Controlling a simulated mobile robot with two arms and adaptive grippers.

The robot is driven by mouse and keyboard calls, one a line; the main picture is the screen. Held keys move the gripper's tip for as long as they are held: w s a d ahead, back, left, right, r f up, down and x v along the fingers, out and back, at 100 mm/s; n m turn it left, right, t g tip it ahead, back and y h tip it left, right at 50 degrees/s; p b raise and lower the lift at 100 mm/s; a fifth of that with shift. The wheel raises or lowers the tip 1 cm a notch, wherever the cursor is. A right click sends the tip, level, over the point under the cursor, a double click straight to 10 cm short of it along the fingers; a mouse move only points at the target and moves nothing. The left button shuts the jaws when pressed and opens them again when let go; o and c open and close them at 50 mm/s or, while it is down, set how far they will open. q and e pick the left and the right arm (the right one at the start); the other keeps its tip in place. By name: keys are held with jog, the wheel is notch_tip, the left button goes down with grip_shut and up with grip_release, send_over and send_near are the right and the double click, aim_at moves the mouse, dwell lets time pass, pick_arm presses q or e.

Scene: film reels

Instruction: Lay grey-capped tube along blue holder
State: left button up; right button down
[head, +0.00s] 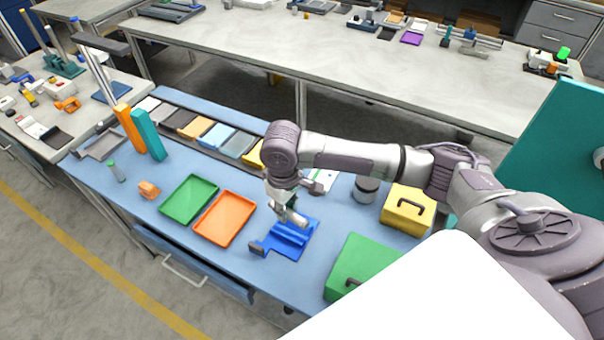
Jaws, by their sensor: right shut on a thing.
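The blue holder (285,243) lies on the blue worktable, right of the orange tray. My right gripper (285,208) points down just over the holder's back part. It is shut on a pale tube, the grey-capped tube (298,219), which lies slantwise at the fingers with one end toward the lower right. The picture is too small to tell whether the tube touches the holder. The gripper hides part of the tube. My left gripper is out of view.
A green tray (189,199) and an orange tray (224,217) lie left of the holder. A green case (362,266), a yellow box (406,210) and a dark-lidded jar (366,189) stand to the right. A green-capped tube (117,172) stands at the left.

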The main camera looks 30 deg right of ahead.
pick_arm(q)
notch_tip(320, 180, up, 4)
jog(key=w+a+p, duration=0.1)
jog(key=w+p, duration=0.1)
pick_arm(e)
jog(key=d+f+n, duration=0.2)
jog(key=d, duration=0.1)
jog(key=b, duration=0.6)
send_over(294, 233)
notch_tip(294, 233, down, 5)
jog(key=shift+w+r, duration=0.1)
jog(key=shift+r, duration=0.05)
jog(key=shift+d+f+b, duration=0.1)
jog(key=shift+f+b, duration=0.8)
jog(key=shift+b, duration=0.3)
jog(key=shift+f, duration=0.15)
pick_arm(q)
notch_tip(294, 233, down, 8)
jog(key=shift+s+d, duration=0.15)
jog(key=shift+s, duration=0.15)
pick_arm(e)
jog(key=shift+f, duration=1.2)
jog(key=c, duration=0.9)
grip_release()
